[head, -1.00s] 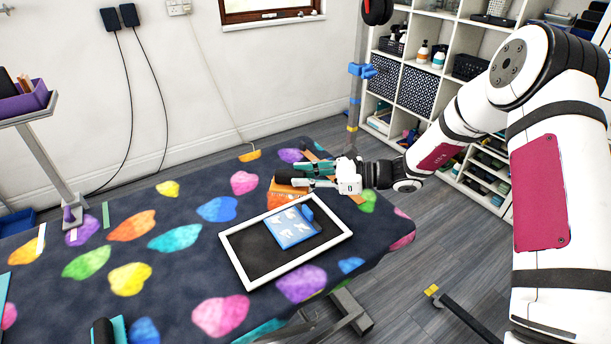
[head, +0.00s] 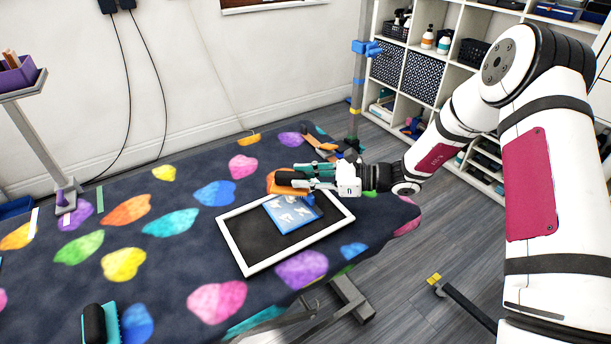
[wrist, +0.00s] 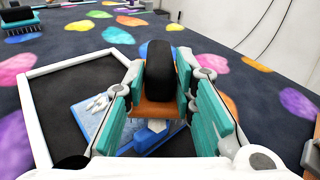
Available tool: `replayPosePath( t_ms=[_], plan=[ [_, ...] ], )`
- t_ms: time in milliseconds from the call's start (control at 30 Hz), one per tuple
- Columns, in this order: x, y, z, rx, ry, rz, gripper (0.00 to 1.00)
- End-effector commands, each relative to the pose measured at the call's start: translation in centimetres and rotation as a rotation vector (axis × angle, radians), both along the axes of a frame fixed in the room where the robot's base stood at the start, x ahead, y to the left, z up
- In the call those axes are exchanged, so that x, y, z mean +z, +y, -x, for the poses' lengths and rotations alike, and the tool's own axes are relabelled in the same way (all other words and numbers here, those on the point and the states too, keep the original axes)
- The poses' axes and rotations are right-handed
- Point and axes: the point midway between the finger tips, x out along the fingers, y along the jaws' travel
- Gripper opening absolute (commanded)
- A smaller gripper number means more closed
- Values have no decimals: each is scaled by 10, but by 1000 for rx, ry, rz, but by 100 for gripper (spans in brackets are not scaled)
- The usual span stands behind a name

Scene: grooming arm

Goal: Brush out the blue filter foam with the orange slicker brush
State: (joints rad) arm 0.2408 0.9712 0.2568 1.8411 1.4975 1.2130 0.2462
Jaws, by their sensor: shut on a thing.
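The orange slicker brush (head: 287,187) is in my gripper (head: 300,181). The teal fingers are shut on its black handle (wrist: 160,68), and its orange head (wrist: 158,108) shows below the handle in the wrist view. The blue filter foam (head: 284,219) lies flat in a white-rimmed tray (head: 240,262) with a dark inside, with pale tufts on its top. The brush is at the foam's far edge in the head view; I cannot tell whether it touches. In the wrist view the foam (wrist: 85,112) is below and left of the brush, partly hidden by a finger.
A blue block (head: 307,199) stands at the foam's far right. A teal brush with a black handle (head: 95,325) lies at the table's front left. An orange and brown tool (head: 320,146) lies at the far corner. A blue-clamped post (head: 362,90) rises behind. The patterned tabletop left of the tray is mostly clear.

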Motion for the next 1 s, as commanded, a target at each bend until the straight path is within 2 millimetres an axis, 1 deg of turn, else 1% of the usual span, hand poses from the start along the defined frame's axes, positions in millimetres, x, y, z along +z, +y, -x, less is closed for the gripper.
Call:
replayPosePath(
  t_ms=[33,467,533,1000],
  plan=[
    [-9,-3,2,-3,13,16,0],
    [-13,-4,4,-2,20,19,0],
    [-12,-4,7,-1,22,19,0],
    [-8,4,72,0,23,14,0]
  ],
)
